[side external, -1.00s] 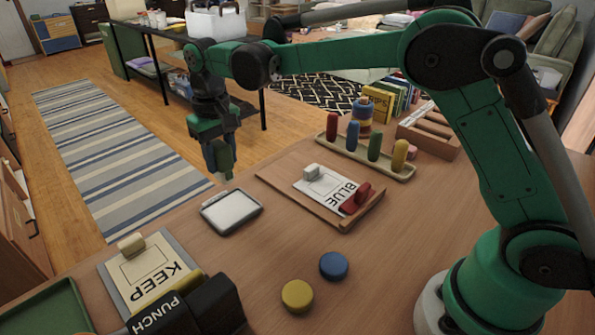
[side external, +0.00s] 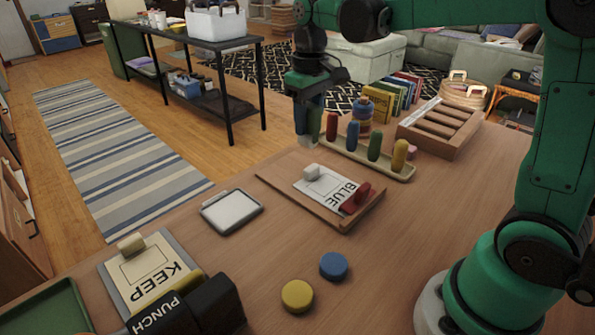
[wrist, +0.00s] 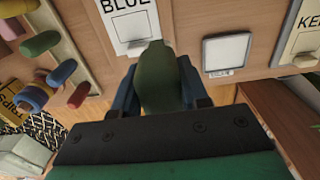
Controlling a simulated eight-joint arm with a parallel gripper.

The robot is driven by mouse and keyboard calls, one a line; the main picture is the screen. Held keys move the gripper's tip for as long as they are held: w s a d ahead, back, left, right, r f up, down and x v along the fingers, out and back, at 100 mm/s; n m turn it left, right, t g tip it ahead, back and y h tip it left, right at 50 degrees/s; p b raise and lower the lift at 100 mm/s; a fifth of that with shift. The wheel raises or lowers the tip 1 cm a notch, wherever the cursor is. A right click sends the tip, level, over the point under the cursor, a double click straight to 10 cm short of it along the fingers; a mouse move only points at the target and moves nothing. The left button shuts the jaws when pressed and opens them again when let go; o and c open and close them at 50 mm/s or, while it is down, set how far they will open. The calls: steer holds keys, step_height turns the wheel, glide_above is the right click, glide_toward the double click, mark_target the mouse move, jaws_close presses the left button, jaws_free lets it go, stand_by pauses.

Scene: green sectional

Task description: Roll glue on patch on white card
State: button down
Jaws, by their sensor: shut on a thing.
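My gripper (side external: 307,122) is shut on a dark olive-green rounded thing (wrist: 160,80), seen between the blue fingers in the wrist view. A pale tip shows below the fingers in the side view; I cannot tell whether it is a roller. My gripper is raised beyond the far edge of the wooden board, left of the peg rack. The white card (side external: 314,188) marked BLUE lies on the board (side external: 280,175); it also shows in the wrist view (wrist: 141,23). A small pale block (side external: 312,172) sits on it. A red piece (side external: 358,198) lies at its near end.
A framed white pad (side external: 232,211) lies left of the board. The rack (side external: 390,172) holds red, blue, green and yellow pegs. A KEEP card (side external: 148,268), a PUNCH device (side external: 195,309), and yellow (side external: 297,296) and blue (side external: 334,265) discs are nearer. Table between is clear.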

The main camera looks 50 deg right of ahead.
steer(key=d+f, duration=0.4)
steer(key=d, duration=0.5)
steer(key=shift+s+d+f, duration=0.1)
steer(key=shift+f, duration=1.65)
steer(key=shift+s+f, duration=0.1)
steer(key=shift+f, duration=1.6)
steer(key=shift+a+f, duration=0.25)
steer(key=shift+f, duration=0.05)
steer(key=shift+a+r, duration=0.15)
steer(key=shift+a, duration=3.65)
steer(key=shift+d+r, duration=0.15)
steer(key=shift+d, duration=1.9)
steer(key=shift+d+r, duration=0.1)
steer(key=shift+d, duration=1.9)
steer(key=shift+s, duration=0.35)
steer(key=shift+a+r, duration=0.2)
steer(key=shift+a, duration=3.95)
steer(key=shift+d+r, duration=0.1)
steer(key=shift+d, duration=3.85)
steer(key=shift+d+r, duration=0.15)
steer(key=shift+d, duration=0.05)
steer(key=shift+w, duration=0.1)
step_height(320, 180, up, 6)
